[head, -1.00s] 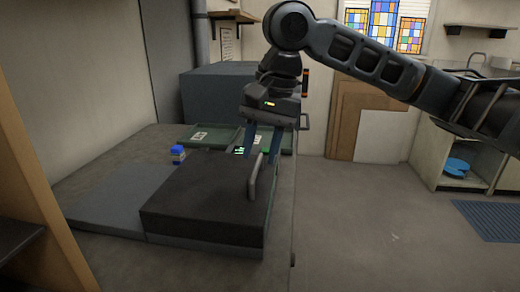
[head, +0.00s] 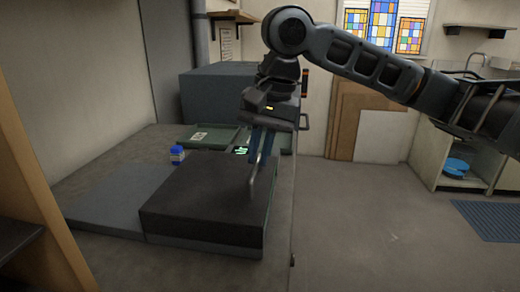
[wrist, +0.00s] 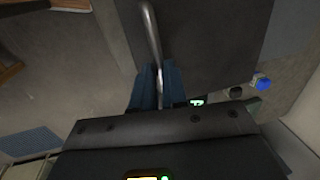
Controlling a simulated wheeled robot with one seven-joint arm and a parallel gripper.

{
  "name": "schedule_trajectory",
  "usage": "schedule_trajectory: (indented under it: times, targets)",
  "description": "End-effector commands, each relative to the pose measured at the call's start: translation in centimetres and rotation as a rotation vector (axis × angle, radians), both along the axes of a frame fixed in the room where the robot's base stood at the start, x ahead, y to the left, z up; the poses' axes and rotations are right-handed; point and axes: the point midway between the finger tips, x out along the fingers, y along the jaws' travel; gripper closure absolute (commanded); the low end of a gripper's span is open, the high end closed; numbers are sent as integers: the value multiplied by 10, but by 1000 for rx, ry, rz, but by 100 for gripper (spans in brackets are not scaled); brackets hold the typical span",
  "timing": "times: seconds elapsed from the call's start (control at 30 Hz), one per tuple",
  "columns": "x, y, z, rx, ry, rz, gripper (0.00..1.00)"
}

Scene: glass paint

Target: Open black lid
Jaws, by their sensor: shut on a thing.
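The black lid (head: 195,195) lies flat and closed on a low box on the bench, and fills the upper middle of the wrist view (wrist: 215,40). A grey bar handle (head: 254,184) rises at its right side; in the wrist view the handle (wrist: 150,30) runs down between the fingers. My gripper (head: 259,160) points down over the lid's right side, its blue fingers shut on the handle. The wrist view shows both fingertips (wrist: 156,72) on either side of the bar.
A small blue-capped jar (head: 177,155) stands behind the lid. Green trays (head: 212,137) and a large dark box (head: 215,95) are farther back. A flat grey panel (head: 115,192) lies left of the lid.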

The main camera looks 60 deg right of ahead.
Motion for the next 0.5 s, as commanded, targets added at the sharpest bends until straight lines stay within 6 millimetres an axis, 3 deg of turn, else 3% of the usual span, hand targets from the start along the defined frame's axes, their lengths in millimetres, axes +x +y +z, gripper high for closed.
schedule_trajectory:
  times: [0.33, 0.5]
  targets:
    - [2, 1, 1, 0, 0, 0, 100]
    - [20, 9, 2, 2, 1, 4, 100]
